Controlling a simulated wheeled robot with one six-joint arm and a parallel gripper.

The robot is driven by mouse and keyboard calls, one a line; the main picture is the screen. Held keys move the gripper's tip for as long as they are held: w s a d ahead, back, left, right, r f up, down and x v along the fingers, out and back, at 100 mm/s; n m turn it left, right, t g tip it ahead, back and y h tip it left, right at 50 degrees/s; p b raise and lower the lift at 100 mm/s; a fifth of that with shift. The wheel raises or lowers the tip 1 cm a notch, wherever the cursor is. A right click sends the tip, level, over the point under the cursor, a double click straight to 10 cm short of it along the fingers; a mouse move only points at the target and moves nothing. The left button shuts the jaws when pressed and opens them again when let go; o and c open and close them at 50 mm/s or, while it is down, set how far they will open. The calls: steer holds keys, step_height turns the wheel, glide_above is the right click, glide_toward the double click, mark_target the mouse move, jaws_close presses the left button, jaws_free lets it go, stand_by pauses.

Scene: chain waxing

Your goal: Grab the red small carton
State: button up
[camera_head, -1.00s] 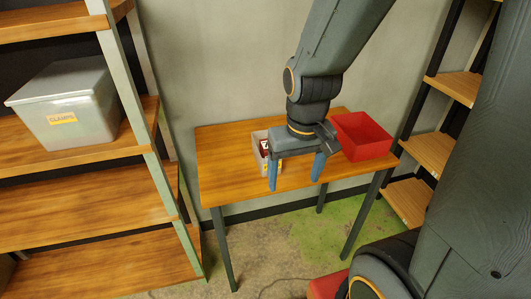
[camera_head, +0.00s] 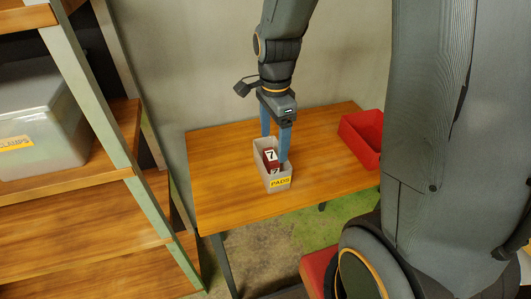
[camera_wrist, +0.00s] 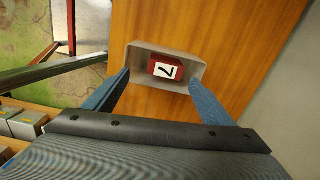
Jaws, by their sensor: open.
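In the wrist view the carton (camera_wrist: 165,68) lies inside the bin (camera_wrist: 137,58), just beyond my fingertips. My gripper (camera_head: 276,150) points down over the bin, its blue fingers apart. In the wrist view my gripper (camera_wrist: 158,80) is open, with the carton in line with the gap between the fingers. The fingers hide parts of the bin walls.
A red open bin (camera_head: 363,138) stands at the table's right end. The wooden table (camera_head: 230,150) is otherwise clear. A shelf (camera_head: 70,200) with a lidded CLAMPS box (camera_head: 45,125) stands at the left. A wall is close behind the table.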

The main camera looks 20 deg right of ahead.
mark_target(271, 155)
steer(key=shift+w+f+m, duration=0.25)
steer(key=shift+w+m, duration=0.25)
steer(key=shift+w, duration=0.15)
steer(key=shift+s+a+f+p, duration=0.1)
steer(key=shift+f+p, duration=0.85)
steer(key=shift+f, duration=2.8)
steer(key=shift+c, duration=0.3)
steer(key=c, duration=1.1)
